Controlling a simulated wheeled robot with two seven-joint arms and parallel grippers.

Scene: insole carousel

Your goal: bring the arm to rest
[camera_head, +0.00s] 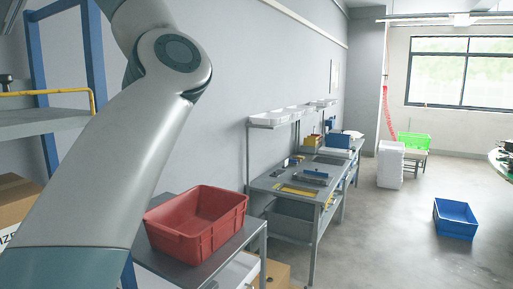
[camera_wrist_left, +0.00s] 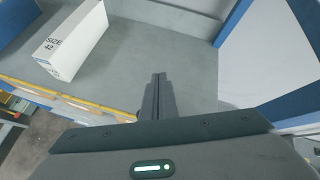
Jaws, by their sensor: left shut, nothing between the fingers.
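My left arm (camera_head: 130,165) comes in from the upper left of the head view and crosses in front of the shelf; its gripper is out of that frame. In the left wrist view my left gripper (camera_wrist_left: 158,78) is shut and empty, its two fingers together over a bare grey shelf surface (camera_wrist_left: 130,60). A white box marked SIZE 42 (camera_wrist_left: 72,45) lies on that surface to the left of the fingers, apart from them. My right gripper is in neither view.
A red crate (camera_head: 197,222) stands on a small table beside my arm. A grey workbench (camera_head: 300,190) runs along the wall. A blue crate (camera_head: 455,218) sits on the floor at right. A blue-framed rack (camera_head: 97,70) with a yellow rail stands at left. The middle floor is clear.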

